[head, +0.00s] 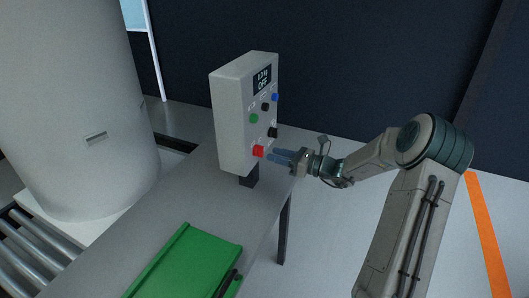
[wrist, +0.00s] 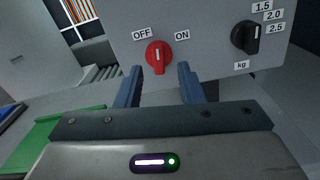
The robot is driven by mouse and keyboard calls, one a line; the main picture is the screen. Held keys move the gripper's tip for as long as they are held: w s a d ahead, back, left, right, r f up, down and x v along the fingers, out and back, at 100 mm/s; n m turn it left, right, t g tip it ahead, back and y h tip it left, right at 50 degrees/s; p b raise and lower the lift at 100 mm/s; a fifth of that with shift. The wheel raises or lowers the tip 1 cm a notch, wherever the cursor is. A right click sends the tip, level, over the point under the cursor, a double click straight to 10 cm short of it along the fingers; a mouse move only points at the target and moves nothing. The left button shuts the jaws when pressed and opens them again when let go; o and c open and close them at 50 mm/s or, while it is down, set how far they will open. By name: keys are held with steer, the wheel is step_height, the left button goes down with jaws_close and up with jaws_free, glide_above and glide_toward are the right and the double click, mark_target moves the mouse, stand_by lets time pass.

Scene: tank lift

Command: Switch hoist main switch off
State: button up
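The grey control box (head: 232,115) stands on a short post at the table's edge. Its red main switch (head: 258,151) is low on the front face. In the wrist view the red knob (wrist: 158,57) sits below the OFF and ON labels, its white mark roughly upright; I cannot tell for sure which label it points to. The box's display (head: 262,79) reads OFF on its lower line. My gripper (wrist: 160,72) is open, with its two blue fingers spread at the lower left and right of the red knob. I cannot tell whether they touch it.
A black kg dial (wrist: 246,37) is to the right of the red knob. Green (head: 254,118), blue and black controls are higher on the box. A green tray (head: 185,262) lies on the table (head: 120,245). A large white tank (head: 70,100) stands at left by rollers (head: 30,245).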

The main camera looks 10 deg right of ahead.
mark_target(259, 151)
steer(key=x, duration=0.3)
steer(key=shift+a, duration=0.25)
jaws_close()
steer(key=shift+n+b, duration=0.85)
steer(key=shift+n, duration=0.15)
